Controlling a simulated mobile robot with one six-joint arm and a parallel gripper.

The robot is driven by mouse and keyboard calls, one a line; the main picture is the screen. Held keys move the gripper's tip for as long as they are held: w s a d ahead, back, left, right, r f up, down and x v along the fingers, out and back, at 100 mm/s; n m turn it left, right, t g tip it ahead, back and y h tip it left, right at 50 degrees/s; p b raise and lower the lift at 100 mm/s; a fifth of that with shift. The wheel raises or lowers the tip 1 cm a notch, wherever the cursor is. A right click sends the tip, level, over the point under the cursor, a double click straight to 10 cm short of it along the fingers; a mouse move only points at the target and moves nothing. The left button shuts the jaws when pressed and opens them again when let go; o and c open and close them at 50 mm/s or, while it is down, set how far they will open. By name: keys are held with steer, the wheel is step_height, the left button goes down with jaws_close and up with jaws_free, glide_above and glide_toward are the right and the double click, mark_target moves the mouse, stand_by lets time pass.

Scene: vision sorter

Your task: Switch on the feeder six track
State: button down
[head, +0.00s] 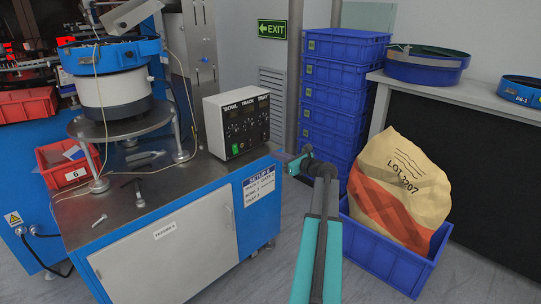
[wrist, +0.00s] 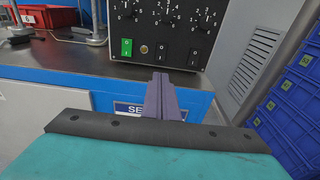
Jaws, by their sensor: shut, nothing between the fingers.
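In the wrist view, the lower panel (wrist: 160,40) shows a green rocker switch (wrist: 127,47) at the left, a small round brownish part (wrist: 144,49), and two dark rocker switches, a middle one (wrist: 162,54) and a right one (wrist: 192,59). The dial titles are out of that view. My gripper (wrist: 160,82) is shut and empty, its fingertips just below the middle switch in the picture. In the head view, my gripper (head: 295,165) is right of the box, apart from it.
A bowl feeder (head: 112,92) stands on the bench, with a red bin (head: 68,165) marked 6 and loose tools nearby. Stacked blue crates (head: 335,100) stand behind my arm. A blue crate (head: 375,250) holding a LOT 2207 sack (head: 402,190) is at right.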

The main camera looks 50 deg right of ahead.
mark_target(251, 147)
steer(key=w, duration=0.4)
steer(key=w+f+b, duration=0.1)
steer(key=w, duration=0.8)
steer(key=shift+d+f, duration=0.3)
steer(key=shift+d, duration=0.1)
steer(key=shift+w, duration=0.2)
steer(key=shift+s+a+f, duration=0.1)
steer(key=shift+s, duration=0.35)
steer(key=s+f+p, duration=0.1)
steer(key=s, duration=1.2)
steer(key=shift+a+f, duration=0.35)
steer(key=shift+s, duration=0.1)
